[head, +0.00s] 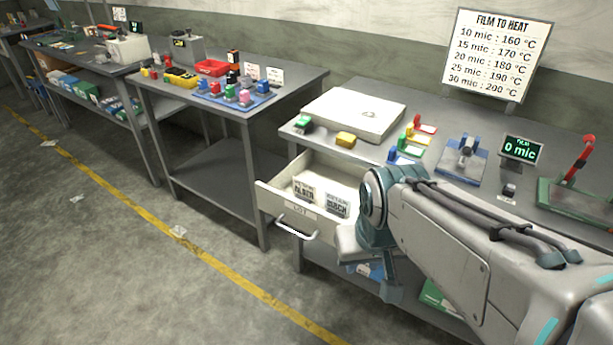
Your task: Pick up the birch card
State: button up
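The birch card (337,205) is a white card with dark print standing in the open drawer (271,203). Its lettering is small but seems to read BIRCH. A similar card (304,190), which seems to read ALDER, stands to its left. My gripper (388,292) is at the right of the drawer, near its front corner, pointing down. It appears apart from both cards. My arm covers the drawer's right part. The fingers are partly hidden, so I cannot tell whether they are open or shut.
A white box (354,113), a yellow block (345,139) and a green-topped block (302,124) sit on the bench above the drawer. The drawer handle (297,229) juts forward. Coloured stands and a display (520,149) are farther right. The floor at left is mostly clear.

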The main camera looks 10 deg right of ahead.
aim_at(339, 206)
jog(key=z, duration=0.4)
jog(key=k, duration=0.55)
jog(key=z, duration=0.85)
jog(key=i, duration=0.85)
jog(key=u, duration=1)
jog(key=i, duration=0.65)
jog(key=u, duration=0.7)
